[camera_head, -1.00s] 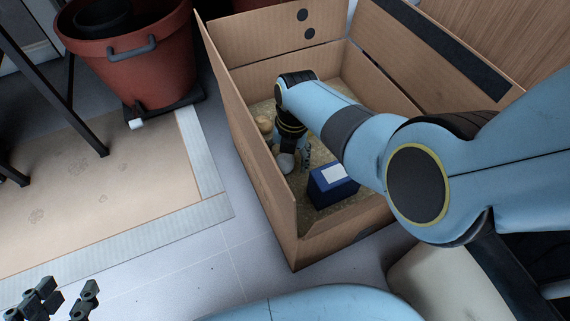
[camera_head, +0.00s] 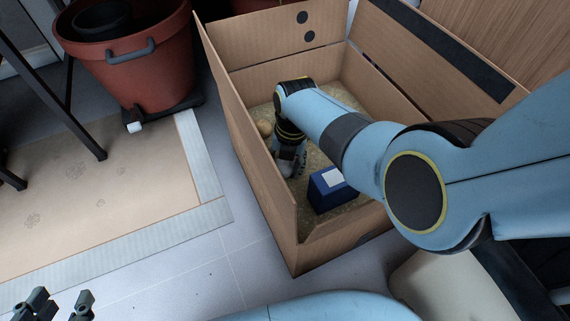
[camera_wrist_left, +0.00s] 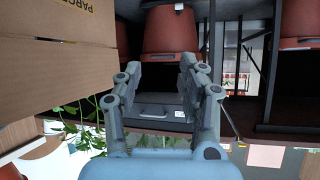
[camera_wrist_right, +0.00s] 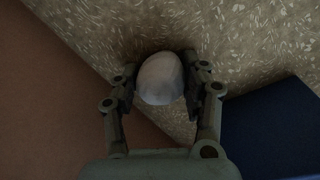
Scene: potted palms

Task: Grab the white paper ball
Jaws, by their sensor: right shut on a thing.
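The white paper ball (camera_wrist_right: 159,80) sits between the two fingertips of my right gripper (camera_wrist_right: 160,84) in the right wrist view, with a finger against each side. My right gripper (camera_head: 291,166) reaches down inside the cardboard box and is shut on the ball, low over the speckled box floor. In the head view the ball is mostly hidden by the fingers. My left gripper (camera_head: 60,305) is at the lower left of the head view, outside the box. The left wrist view shows its fingers (camera_wrist_left: 158,70) apart with nothing between them.
The open cardboard box (camera_head: 262,188) has tall walls close around my right gripper. A terracotta pot (camera_head: 140,70) stands at the upper left.

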